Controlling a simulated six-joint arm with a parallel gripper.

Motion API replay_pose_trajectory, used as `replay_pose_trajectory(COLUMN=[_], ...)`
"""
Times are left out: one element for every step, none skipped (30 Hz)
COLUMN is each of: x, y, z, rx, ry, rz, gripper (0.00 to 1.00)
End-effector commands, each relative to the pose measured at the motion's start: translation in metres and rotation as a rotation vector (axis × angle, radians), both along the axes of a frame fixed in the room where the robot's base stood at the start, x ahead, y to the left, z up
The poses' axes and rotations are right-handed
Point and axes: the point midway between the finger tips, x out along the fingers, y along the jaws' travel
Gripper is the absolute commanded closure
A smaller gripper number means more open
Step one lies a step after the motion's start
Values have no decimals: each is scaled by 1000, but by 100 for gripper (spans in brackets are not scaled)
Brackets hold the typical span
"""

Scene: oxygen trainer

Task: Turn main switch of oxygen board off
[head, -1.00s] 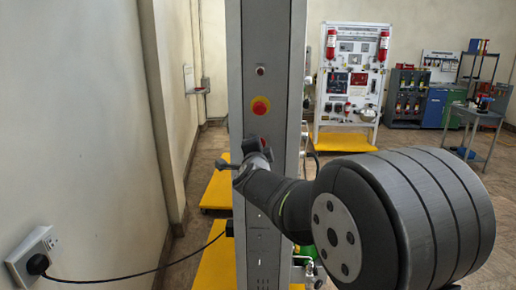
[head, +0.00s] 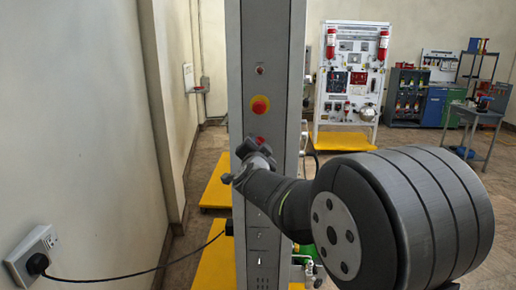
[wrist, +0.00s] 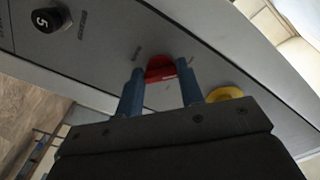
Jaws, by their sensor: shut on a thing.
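The oxygen board (head: 262,40) is a tall, narrow grey panel in the middle of the head view. Its red main switch (wrist: 160,68) lies between the two blue fingers of my gripper (wrist: 161,76) in the wrist view. My gripper is shut on this switch. In the head view my gripper (head: 250,155) is at the panel face and appears tilted. It hides most of the switch, and only a bit of red shows beside it. The contact surfaces are too small to make out.
A red button on a yellow base (head: 260,105) sits just above my gripper. A black numbered knob (wrist: 50,19) is on the panel in the wrist view. A socket (head: 35,252) with a black cable is on the left wall. A white equipment board (head: 340,115) stands far back.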

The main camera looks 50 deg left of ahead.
Motion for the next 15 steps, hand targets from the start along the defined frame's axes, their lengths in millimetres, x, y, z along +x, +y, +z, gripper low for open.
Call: replay_pose_trajectory(x=[0,0,0,0,0,0,0,0,0,0,0,0,0,0,0], y=[0,0,0,0,0,0,0,0,0,0,0,0,0,0,0], z=[-1,-1,-1,-1,-1,-1,-1,-1,-1,-1,-1,-1,-1,-1,-1], rx=[-3,-3,-3,-2,-2,-2,-2,-2,-2,-2,-2,-2,-2,-1,-1], ry=[0,0,0,1,1,1,1,1,1,1,1,1,2,1,1], rz=[1,1,1,1,1,1,1,1,1,1,1,1,1,1,1], gripper=[88,88,88,88,88,88,88,88,88,60,54,46,44,44,44])
